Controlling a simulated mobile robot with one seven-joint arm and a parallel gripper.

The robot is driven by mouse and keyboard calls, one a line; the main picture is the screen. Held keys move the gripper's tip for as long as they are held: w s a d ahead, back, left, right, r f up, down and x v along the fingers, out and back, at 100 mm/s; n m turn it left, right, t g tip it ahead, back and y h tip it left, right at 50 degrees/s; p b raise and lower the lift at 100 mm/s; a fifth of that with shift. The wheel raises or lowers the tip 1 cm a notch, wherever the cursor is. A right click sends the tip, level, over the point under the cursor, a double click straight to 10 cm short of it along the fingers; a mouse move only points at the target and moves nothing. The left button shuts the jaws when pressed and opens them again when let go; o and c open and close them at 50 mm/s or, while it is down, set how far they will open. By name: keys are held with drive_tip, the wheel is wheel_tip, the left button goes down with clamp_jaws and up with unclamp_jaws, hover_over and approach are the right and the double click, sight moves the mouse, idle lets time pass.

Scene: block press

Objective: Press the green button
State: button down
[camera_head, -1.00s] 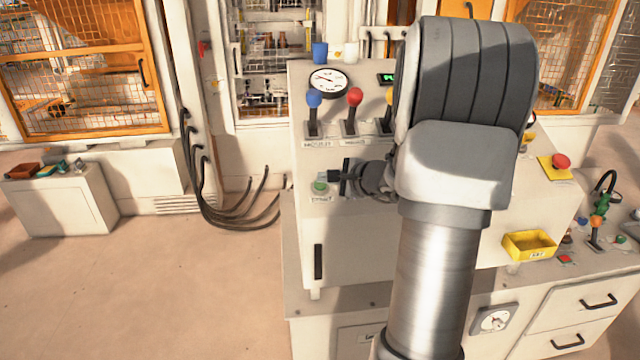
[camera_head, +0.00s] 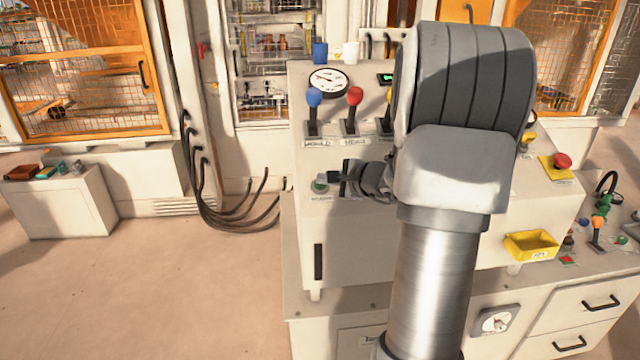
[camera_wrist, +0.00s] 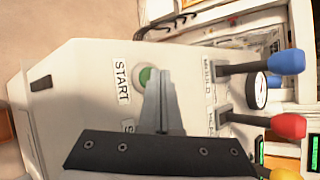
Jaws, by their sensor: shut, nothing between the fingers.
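The green button (camera_head: 319,186) sits in a pale ring on the left of the sloped panel, below the levers. In the wrist view the green button (camera_wrist: 146,76) shows beside the word START, partly covered by my fingertips. My gripper (camera_head: 331,178) is shut and empty, its tips over the right side of the button. In the wrist view the closed fingers (camera_wrist: 156,74) overlap the button's edge. I cannot tell whether they touch it or whether it is pushed in.
Above the button stand a blue-knobbed lever (camera_head: 313,110), a red-knobbed lever (camera_head: 354,108) and a round gauge (camera_head: 328,81). A red button on a yellow plate (camera_head: 561,162) and a yellow tray (camera_head: 531,246) lie to the right. My arm hides the panel's middle.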

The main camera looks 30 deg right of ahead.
drive_tip(key=shift+r, duration=0.1)
drive_tip(key=shift+s+a+r+p, duration=0.1)
drive_tip(key=shift+s+r+p, duration=0.25)
drive_tip(key=shift+r, duration=0.4)
wheel_tip(320, 180, up, 6)
drive_tip(key=s+a+p, duration=0.1)
drive_tip(key=s+p, duration=0.1)
drive_tip(key=shift+f+p, duration=0.25)
drive_tip(key=shift+p, duration=0.1)
drive_tip(key=shift+s+a, duration=0.1)
idle(0.6)
